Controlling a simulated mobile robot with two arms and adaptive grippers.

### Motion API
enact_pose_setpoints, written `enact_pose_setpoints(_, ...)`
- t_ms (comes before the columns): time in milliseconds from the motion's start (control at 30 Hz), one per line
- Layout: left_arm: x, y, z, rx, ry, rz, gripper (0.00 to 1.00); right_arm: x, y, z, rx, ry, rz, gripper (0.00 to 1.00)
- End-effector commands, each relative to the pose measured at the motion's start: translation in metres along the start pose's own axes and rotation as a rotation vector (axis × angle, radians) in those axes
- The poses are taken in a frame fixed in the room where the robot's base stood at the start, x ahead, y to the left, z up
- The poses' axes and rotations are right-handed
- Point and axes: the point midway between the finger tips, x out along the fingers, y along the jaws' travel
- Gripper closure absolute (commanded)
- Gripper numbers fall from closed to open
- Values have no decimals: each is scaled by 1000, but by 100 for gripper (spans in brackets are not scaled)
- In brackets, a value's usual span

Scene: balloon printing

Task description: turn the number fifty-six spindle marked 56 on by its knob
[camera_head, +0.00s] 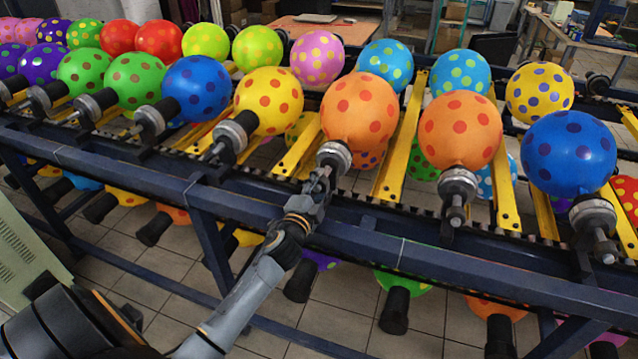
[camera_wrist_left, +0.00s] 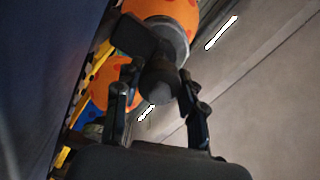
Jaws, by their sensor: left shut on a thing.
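My left gripper (camera_head: 320,180) reaches up from the bottom of the head view to the spindle (camera_head: 333,156) under a large orange balloon with red dots (camera_head: 358,108). It is shut on the dark knob of this spindle. In the left wrist view the fingers stand on both sides of the knob (camera_wrist_left: 160,82), with the grey spindle collar (camera_wrist_left: 172,38) and the orange balloon (camera_wrist_left: 165,10) beyond it. No number 56 can be read on any spindle here. My right gripper is not in view.
A dark blue rack rail (camera_head: 390,245) runs across in front of the spindles. Neighbouring spindles carry a yellow balloon (camera_head: 268,100) on the left and another orange balloon (camera_head: 460,130) on the right. More balloons hang below the rail. Grey tiled floor lies underneath.

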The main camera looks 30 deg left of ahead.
Motion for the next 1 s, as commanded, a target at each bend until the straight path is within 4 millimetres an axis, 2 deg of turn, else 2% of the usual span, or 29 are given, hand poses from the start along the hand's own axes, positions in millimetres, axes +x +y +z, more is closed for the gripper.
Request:
enact_pose_setpoints(300,0,0,0,107,1,1,92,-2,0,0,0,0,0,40)
enact_pose_setpoints(800,0,1,0,125,1,1,92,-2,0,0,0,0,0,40)
enact_pose_setpoints(833,0,1,0,125,1,1,58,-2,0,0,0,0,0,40)
enact_pose_setpoints(933,0,1,0,125,1,1,38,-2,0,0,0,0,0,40)
enact_pose_setpoints(1000,0,1,0,124,1,1,37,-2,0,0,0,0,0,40)
